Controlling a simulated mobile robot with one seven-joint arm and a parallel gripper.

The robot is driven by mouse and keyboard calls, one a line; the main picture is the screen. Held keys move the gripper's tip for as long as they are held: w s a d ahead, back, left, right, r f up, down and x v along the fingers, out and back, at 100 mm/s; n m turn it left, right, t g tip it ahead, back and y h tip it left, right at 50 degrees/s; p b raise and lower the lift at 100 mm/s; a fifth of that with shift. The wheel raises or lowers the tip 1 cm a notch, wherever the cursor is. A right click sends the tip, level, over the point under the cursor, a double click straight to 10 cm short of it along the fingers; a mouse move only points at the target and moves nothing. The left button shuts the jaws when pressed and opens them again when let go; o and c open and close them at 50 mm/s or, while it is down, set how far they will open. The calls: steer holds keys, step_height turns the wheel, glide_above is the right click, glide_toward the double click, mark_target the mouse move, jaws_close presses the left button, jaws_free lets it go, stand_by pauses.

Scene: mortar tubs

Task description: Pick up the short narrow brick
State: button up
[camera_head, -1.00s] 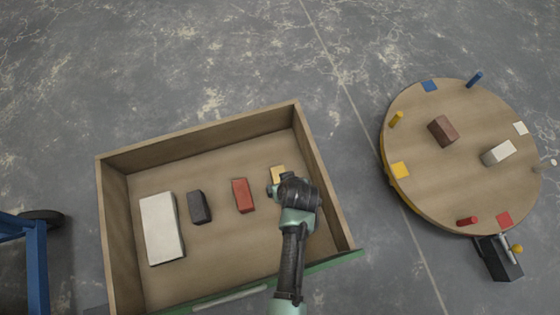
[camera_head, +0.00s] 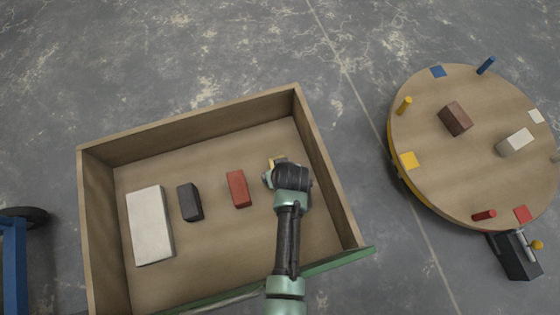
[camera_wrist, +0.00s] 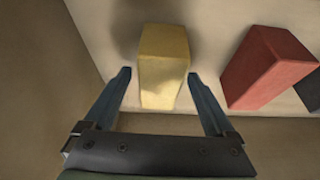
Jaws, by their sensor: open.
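A short, narrow yellow brick (camera_wrist: 163,65) lies in the wooden box, between the fingers in the wrist view. In the head view only a bit of the yellow brick (camera_head: 279,160) shows past my arm. My gripper (camera_wrist: 159,85) is open, one finger on each side of the brick, with a visible gap on both sides. Whether the fingers are down at the brick's full height I cannot tell. A red brick (camera_head: 238,188) lies to its left in the head view, and it shows at the right in the wrist view (camera_wrist: 268,68).
The wooden box (camera_head: 190,128) also holds a dark brick (camera_head: 190,202) and a large white block (camera_head: 150,225). A round wooden table (camera_head: 440,165) with a brown brick (camera_head: 455,118), a pale brick (camera_head: 515,142) and coloured pegs stands at the right.

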jaws_close()
stand_by(0.4)
steer(key=shift+r, duration=0.15)
